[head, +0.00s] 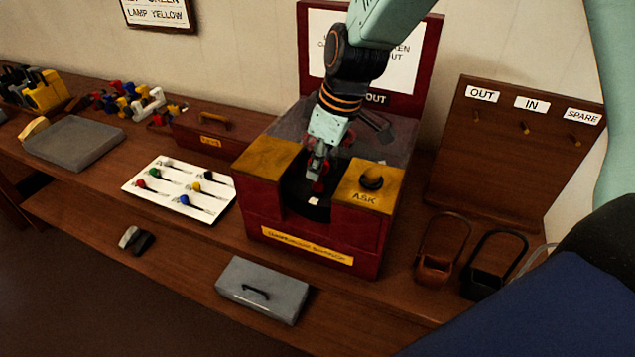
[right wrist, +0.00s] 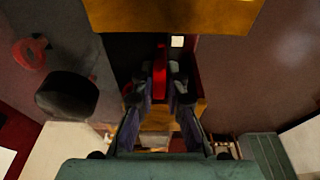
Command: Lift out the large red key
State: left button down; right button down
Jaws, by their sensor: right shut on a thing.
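The large red key (head: 318,187) is in the dark slot of the dark red box (head: 310,235), between its two ochre top panels. Only a little of its red shows below my right gripper (head: 318,165) in the head view. In the right wrist view the red key (right wrist: 160,68) stands between the two fingers of my right gripper (right wrist: 160,85), which are shut on it. Its lower end is hidden, so I cannot tell how deep it sits. My left gripper is not in view.
A white tray (head: 150,196) of small coloured keys lies to the left. A grey box (head: 262,290) sits in front. A peg board (head: 515,155) and leather holders (head: 440,250) stand to the right.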

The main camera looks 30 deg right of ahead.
jog(key=shift+r+p, duration=0.4)
jog(key=shift+r, duration=0.15)
jog(key=s+a+r+p, duration=0.1)
jog(key=s+a+r, duration=0.2)
jog(key=r, duration=0.2)
jog(key=shift+a+p, duration=0.2)
jog(key=shift+p, duration=0.15)
